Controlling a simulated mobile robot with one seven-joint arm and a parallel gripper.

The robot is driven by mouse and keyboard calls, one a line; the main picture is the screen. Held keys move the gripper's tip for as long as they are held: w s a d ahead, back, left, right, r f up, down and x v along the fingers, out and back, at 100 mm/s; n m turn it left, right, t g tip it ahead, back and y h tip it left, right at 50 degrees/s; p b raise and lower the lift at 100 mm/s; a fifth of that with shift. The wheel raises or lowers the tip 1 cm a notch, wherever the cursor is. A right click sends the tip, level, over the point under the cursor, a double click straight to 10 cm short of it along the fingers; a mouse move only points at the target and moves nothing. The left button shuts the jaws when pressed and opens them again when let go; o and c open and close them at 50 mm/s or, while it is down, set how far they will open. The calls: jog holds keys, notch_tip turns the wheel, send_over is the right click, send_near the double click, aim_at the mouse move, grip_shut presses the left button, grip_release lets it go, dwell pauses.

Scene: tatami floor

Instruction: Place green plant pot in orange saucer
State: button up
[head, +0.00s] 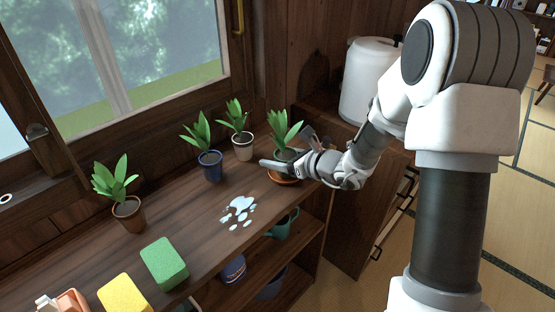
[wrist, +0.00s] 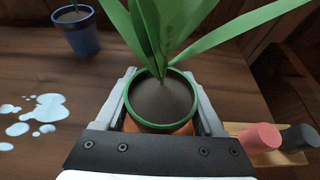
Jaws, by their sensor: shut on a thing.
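My gripper (head: 287,163) is shut on the green plant pot (head: 283,155) near the right end of the wooden shelf top. In the wrist view the green-rimmed pot (wrist: 163,125) stands between my two fingers, with dark soil and long green leaves. The orange saucer (head: 284,181) lies directly below the pot, partly covered by the pot and my gripper. The pot looks upright. I cannot tell whether its base touches the saucer.
A blue pot (head: 210,167), a white pot (head: 243,150) and a terracotta pot (head: 129,214), all planted, stand to the left. A pale spill (head: 239,206), green sponge (head: 164,263) and yellow sponge (head: 125,294) lie nearer. A white container (head: 367,80) stands behind my arm.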

jog(key=shift+f, duration=0.15)
jog(key=o, duration=1.6)
jog(key=shift+c, duration=0.2)
jog(key=shift+s+d+r, duration=0.1)
jog(key=shift+d+r, duration=0.05)
jog(key=shift+r, duration=0.25)
jog(key=p+v, duration=0.3)
jog(key=v, duration=0.8)
jog(key=s+a+r+n+g+h, duration=0.1)
jog(key=s+a+r+n+g, duration=0.25)
jog(key=s+n, duration=0.45)
jog(key=s+a+r+n+g, duration=0.2)
jog(key=s+r+n+g, duration=0.15)
jog(key=s+n, duration=0.4)
jog(key=s+d+r+n+t+h, duration=0.3)
jog(key=s+d+r+n+h, duration=0.2)
jog(key=d+n, duration=0.5)
jog(key=s+n+h, duration=0.1)
jog(key=s+h, duration=0.1)
jog(key=h, duration=0.1)
jog(key=shift+s+d+r+b, duration=0.2)
jog(key=shift+s+d+b, duration=0.1)
